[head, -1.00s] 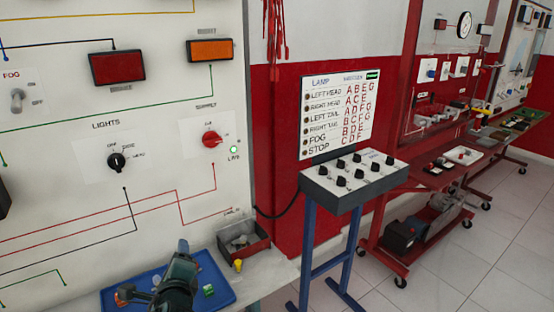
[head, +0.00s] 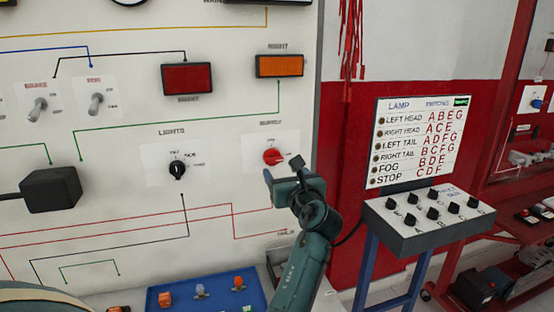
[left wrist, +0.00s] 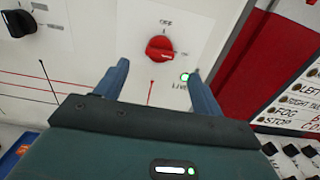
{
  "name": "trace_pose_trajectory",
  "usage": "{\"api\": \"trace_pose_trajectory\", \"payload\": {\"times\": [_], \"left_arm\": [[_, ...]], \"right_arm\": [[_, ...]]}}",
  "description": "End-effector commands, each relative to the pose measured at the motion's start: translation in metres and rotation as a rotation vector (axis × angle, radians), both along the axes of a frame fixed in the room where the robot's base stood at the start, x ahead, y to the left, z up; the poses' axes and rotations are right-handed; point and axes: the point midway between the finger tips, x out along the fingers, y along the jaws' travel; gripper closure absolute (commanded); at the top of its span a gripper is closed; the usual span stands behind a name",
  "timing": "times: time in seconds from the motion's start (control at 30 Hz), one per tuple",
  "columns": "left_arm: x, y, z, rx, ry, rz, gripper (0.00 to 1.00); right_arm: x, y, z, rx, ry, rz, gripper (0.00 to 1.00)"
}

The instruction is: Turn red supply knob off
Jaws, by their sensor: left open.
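The red supply knob (head: 273,156) sits on a white label plate at the right of the wall panel. It also shows in the left wrist view (left wrist: 160,49), with "OFF" printed above it and a lit green "LIVE" lamp (left wrist: 184,77) at its lower right. My left gripper (head: 283,168) is open and empty in front of the panel, just below the knob. In the left wrist view, its two fingers (left wrist: 159,69) point toward the panel on either side below the knob, apart from it. My right gripper is out of view.
The black lights knob (head: 177,170) is left of the red knob. A black box (head: 50,189) protrudes from the panel further left. A blue tray (head: 165,286) with small parts lies below. A switch console (head: 425,230) stands at the right.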

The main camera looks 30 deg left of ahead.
Motion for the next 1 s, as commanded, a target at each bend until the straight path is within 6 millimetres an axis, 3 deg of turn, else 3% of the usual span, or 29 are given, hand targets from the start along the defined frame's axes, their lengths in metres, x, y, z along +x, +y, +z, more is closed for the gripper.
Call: {"api": "trace_pose_trajectory", "payload": {"times": [0.2, 0.4, 0.83, 1.0], "left_arm": [[0.030, 0.036, 0.001, 0.000, 0.000, 0.002, 0.32], [0.049, 0.057, 0.001, -0.001, -0.002, 0.000, 0.32], [0.055, 0.065, 0.000, -0.001, -0.002, -0.001, 0.32], [0.055, 0.065, 0.000, -0.001, -0.002, -0.001, 0.45]], "right_arm": [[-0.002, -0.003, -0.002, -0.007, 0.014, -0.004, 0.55], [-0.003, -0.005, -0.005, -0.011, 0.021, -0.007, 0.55], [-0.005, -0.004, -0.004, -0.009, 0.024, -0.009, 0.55], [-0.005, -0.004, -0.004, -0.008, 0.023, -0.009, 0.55]]}}
